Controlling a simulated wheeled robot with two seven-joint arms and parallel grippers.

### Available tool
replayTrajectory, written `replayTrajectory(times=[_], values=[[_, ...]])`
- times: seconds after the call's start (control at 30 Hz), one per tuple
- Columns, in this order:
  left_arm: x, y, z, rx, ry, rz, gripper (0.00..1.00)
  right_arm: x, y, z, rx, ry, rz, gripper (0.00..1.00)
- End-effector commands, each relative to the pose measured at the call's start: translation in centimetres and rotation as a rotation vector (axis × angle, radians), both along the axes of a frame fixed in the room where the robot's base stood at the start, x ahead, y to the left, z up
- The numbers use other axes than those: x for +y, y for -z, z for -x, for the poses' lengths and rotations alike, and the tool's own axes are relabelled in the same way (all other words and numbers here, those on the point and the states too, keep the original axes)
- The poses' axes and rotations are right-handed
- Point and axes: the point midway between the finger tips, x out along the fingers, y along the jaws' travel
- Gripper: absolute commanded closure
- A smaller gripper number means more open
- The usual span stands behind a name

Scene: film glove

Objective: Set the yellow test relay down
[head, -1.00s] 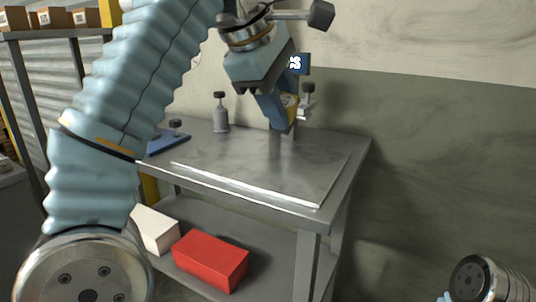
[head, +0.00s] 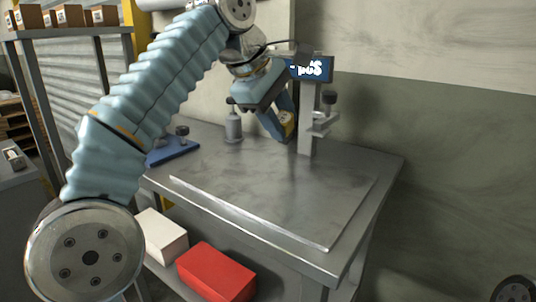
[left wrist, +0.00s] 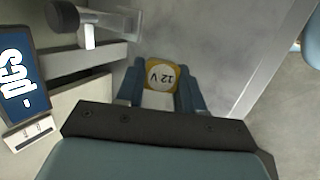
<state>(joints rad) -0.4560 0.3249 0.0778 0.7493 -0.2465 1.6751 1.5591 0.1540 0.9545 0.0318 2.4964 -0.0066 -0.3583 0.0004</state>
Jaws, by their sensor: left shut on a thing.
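The yellow test relay (head: 287,124) is between the fingers of my left gripper (head: 281,132), above the rear part of the grey metal table (head: 225,168). In the left wrist view the relay (left wrist: 160,74) shows a round pale label reading "12 V" with a yellow rim. The blue fingers of my left gripper (left wrist: 160,94) are shut on its two sides. A gap to the tabletop seems to remain, but its size is hard to tell. My right gripper is not in view.
A grey post (head: 306,125) with a clamp and a blue display (head: 312,68) stands just right of the relay. A grey bottle-like fixture (head: 233,124) and a blue plate with a knob (head: 172,150) are to the left. The front tabletop is clear. A red box (head: 215,272) lies below.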

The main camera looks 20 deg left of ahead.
Motion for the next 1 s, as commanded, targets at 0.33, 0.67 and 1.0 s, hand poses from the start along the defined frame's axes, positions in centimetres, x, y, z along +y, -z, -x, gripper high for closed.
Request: replayTrajectory(times=[0.33, 0.67, 1.0], values=[[3.0, 4.7, -2.2, 0.002, 0.001, 0.000, 1.00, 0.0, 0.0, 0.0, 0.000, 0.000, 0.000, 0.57], [3.3, 8.2, -2.4, 0.003, 0.002, 0.000, 1.00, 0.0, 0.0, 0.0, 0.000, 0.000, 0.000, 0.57], [3.3, 8.7, -2.5, 0.002, 0.002, 0.000, 1.00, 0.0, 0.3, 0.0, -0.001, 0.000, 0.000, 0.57]])
